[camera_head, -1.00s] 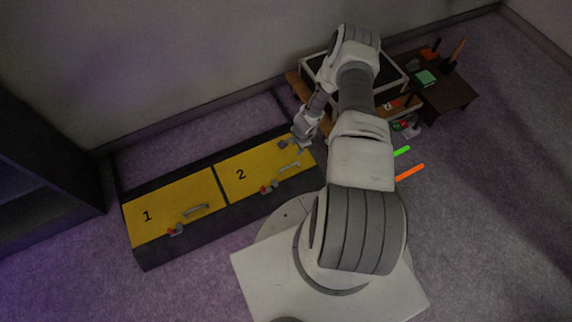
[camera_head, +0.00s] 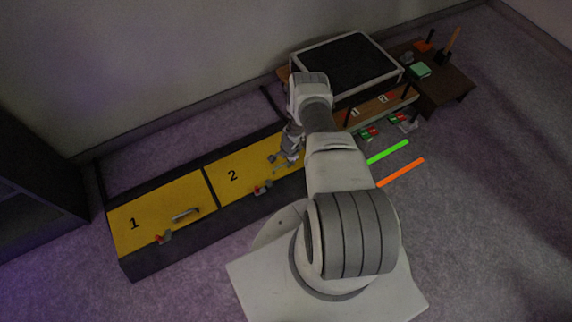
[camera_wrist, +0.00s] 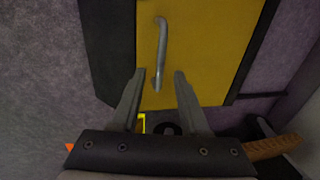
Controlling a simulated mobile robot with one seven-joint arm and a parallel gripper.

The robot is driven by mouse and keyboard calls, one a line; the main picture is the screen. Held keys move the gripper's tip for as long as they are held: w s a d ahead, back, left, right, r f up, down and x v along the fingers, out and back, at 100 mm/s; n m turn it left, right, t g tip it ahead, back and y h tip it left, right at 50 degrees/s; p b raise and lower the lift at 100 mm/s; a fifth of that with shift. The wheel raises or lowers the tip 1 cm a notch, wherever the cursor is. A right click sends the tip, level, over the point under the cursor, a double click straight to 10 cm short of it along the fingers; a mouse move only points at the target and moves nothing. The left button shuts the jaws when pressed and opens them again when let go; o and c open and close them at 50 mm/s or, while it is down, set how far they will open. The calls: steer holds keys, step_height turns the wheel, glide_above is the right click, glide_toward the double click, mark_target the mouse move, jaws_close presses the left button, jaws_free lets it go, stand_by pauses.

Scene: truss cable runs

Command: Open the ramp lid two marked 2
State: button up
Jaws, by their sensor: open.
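The ramp has two yellow lids. Lid two (camera_head: 228,186), marked 2, is the right one and lies flat and closed. Its grey handle shows in the wrist view (camera_wrist: 161,50), running away from my gripper; in the head view it is mostly hidden by my gripper. A red and grey latch (camera_head: 263,188) sits at lid two's front edge. My gripper (camera_head: 279,163) is over the right part of lid two. In the wrist view my gripper (camera_wrist: 160,76) is open, with the handle's near end showing between the fingertips. I cannot tell whether they touch it.
Lid one (camera_head: 150,222), with its own handle (camera_head: 186,215) and latch (camera_head: 164,237), lies closed at the left. A dark-topped case (camera_head: 345,65) and a low brown table (camera_head: 440,84) stand at the back right. Green (camera_head: 388,152) and orange (camera_head: 401,172) strips lie on open carpet.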

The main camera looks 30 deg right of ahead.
steer(key=shift+w+f+b, duration=0.25)
steer(key=shift+f+b, duration=0.2)
steer(key=shift+f, duration=0.65)
steer(key=shift+c, duration=0.2)
jaws_close()
stand_by(0.5)
